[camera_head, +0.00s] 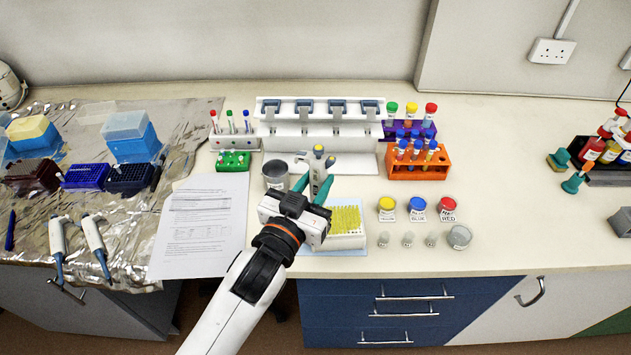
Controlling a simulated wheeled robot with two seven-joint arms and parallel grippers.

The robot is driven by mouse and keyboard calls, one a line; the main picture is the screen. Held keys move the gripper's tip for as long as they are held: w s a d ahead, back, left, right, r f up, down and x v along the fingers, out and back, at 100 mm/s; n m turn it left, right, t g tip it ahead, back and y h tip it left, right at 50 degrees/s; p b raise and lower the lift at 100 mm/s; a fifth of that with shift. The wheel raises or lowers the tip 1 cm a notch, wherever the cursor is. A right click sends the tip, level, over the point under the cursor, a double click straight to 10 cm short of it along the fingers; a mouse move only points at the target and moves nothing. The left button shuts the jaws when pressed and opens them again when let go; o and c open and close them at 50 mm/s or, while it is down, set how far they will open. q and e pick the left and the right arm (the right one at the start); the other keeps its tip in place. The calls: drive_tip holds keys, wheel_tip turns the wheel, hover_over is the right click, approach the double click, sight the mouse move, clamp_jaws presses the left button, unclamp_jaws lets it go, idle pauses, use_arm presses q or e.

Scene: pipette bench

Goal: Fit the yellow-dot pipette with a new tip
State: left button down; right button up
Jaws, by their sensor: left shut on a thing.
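My left gripper (312,186) is shut on the yellow-dot pipette (319,165), a white and grey pipette with a yellow dot on its top. The pipette looks roughly upright, just behind the tip box. The tip box (346,240) is white with rows of yellow tips (344,218) and sits on a light blue mat near the bench's front edge. My gripper and wrist hide the pipette's lower end and the box's left part, so I cannot tell whether a tip is on it. My right gripper is not in view.
A white pipette stand (318,135) is behind. A grey cup (275,177) stands left of the pipette. An orange tube rack (418,170) and yellow, blue and red pots (417,206) are at right. Paper sheets (203,225) lie left.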

use_arm(q)
drive_tip(key=shift+f, duration=0.4)
idle(0.5)
